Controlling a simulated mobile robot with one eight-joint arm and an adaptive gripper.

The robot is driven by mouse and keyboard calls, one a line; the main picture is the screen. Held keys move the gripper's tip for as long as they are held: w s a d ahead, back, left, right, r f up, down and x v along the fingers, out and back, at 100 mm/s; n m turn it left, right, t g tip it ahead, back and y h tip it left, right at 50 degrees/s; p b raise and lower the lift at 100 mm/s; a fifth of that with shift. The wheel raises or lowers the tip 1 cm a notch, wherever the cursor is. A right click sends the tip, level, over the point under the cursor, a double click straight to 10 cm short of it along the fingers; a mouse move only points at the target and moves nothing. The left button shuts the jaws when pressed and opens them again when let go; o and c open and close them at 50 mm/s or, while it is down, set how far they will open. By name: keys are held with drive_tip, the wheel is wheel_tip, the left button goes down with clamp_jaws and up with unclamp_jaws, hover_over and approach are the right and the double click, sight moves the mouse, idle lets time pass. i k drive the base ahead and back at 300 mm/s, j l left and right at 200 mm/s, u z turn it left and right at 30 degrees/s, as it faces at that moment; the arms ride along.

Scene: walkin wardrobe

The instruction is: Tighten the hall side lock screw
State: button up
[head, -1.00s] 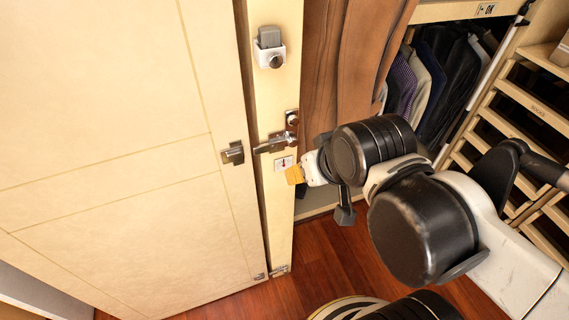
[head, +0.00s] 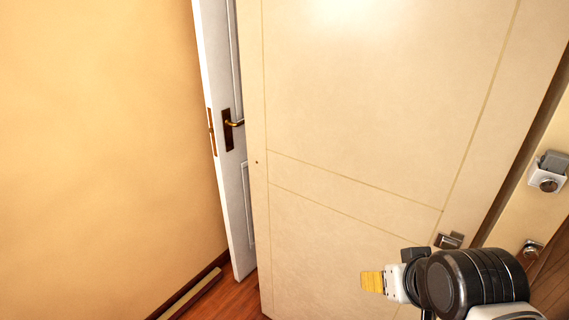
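The cream door panel (head: 350,150) fills the middle of the head view, with a square metal handle (head: 449,240) near its lower right edge. A tiny dark dot (head: 256,161) sits near the panel's left edge; I cannot tell whether it is a screw. Behind that edge stands a white door (head: 228,190) with a dark plate and brass lever handle (head: 233,122), and a brass strip (head: 211,131) on its edge. No lock screw can be clearly made out. My gripper (head: 378,283) is in front of the panel, left of the square handle, with a yellow piece at its tip. Its finger opening is not clear.
A plain yellow wall (head: 100,130) fills the left side, with a dark baseboard (head: 190,287). A strip of wooden floor (head: 238,299) shows below the white door. A white and grey fitting (head: 548,172) is on the frame at right.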

sight(531, 254)
drive_tip(key=k+z, duration=0.1)
drive_tip(key=z, duration=1.15)
drive_tip(key=u, duration=1.3)
drive_tip(key=i+l+z, duration=0.1)
drive_tip(key=l+z, duration=0.3)
drive_tip(key=i+l+z, duration=0.1)
drive_tip(key=l+z, duration=0.25)
drive_tip(key=k+j, duration=0.1)
drive_tip(key=j, duration=0.9)
drive_tip(key=k+j, duration=0.15)
drive_tip(key=j, duration=0.35)
drive_tip(key=i+z, duration=0.05)
